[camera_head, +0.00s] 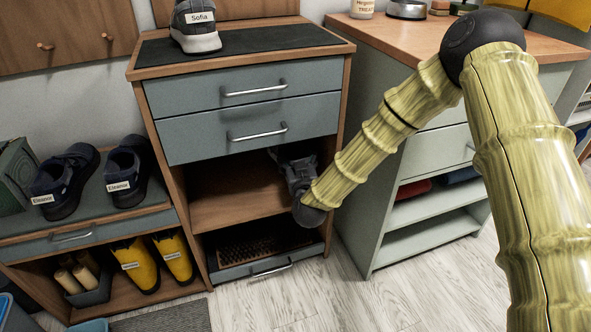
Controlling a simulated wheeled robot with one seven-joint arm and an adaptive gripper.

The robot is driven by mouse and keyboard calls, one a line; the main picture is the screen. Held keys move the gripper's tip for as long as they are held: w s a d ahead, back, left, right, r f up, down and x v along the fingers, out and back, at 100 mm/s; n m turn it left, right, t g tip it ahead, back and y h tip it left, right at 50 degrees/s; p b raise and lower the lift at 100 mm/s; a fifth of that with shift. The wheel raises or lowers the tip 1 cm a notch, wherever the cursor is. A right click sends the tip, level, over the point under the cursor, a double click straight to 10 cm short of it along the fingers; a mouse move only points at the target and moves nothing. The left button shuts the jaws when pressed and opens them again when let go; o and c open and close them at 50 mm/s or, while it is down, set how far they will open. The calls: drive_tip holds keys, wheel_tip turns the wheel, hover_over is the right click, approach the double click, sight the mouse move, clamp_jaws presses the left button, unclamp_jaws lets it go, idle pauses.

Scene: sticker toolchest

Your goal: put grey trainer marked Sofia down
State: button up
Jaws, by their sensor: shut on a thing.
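Left of my gripper the open shelf is bare. Below it is a low compartment with a dark slatted tray (260,250). Two dark shoes marked Eleanor (65,180) and yellow boots (135,265) stand at left. A pale green cabinet (375,160) is close at right.

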drive_tip(key=shift+f+b, duration=1.3)
drive_tip(key=shift+f, duration=0.5)
drive_tip(key=shift+r, duration=0.1)
drive_tip(key=o, duration=1.2)
drive_tip(key=shift+o, duration=0.2)
drive_tip(key=shift+s+p, duration=0.45)
drive_tip(key=shift+s, duration=0.2)
drive_tip(key=s+d+p, duration=0.1)
drive_tip(key=s+p, duration=0.3)
drive_tip(key=s, duration=0.6)
drive_tip(key=shift+s+d, duration=0.25)
drive_tip(key=shift+s, duration=0.15)
